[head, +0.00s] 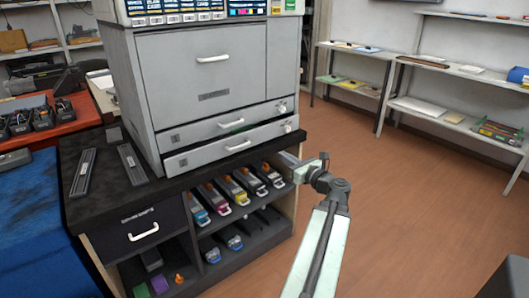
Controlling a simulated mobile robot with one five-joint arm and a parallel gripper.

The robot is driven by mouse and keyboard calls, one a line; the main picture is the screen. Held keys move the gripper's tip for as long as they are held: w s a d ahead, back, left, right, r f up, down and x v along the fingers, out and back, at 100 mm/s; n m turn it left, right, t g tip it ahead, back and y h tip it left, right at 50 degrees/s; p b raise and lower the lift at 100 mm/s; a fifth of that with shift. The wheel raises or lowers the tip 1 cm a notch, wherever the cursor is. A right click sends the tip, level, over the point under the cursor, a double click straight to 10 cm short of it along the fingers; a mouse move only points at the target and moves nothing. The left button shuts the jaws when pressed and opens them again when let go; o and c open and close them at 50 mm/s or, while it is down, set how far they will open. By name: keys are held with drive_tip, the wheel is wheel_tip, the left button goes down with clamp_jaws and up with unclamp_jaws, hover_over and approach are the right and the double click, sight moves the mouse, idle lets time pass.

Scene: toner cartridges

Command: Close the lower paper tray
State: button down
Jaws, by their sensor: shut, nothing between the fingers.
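The grey printer (205,85) stands on a dark-topped cabinet. The lower paper tray (236,146) is the bottom of two low drawers on its front, with a white handle (238,146). Its front sits slightly forward of the drawer above; how far it is out is hard to tell. The upper paper tray (225,124) looks flush. My gripper (298,168) is shut and empty. It is right of and below the lower tray's right end, near the cabinet's right edge, and appears apart from the tray. Its fingertips are small and hard to make out.
The cabinet's open shelf holds several coloured toner cartridges (219,202) below the tray. Two dark bars (131,164) lie on the countertop (100,205), left of the printer. Wooden floor (410,210) is clear on the right, with shelves (450,118) behind.

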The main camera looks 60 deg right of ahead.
sight(257, 139)
drive_tip(key=x, duration=1.4)
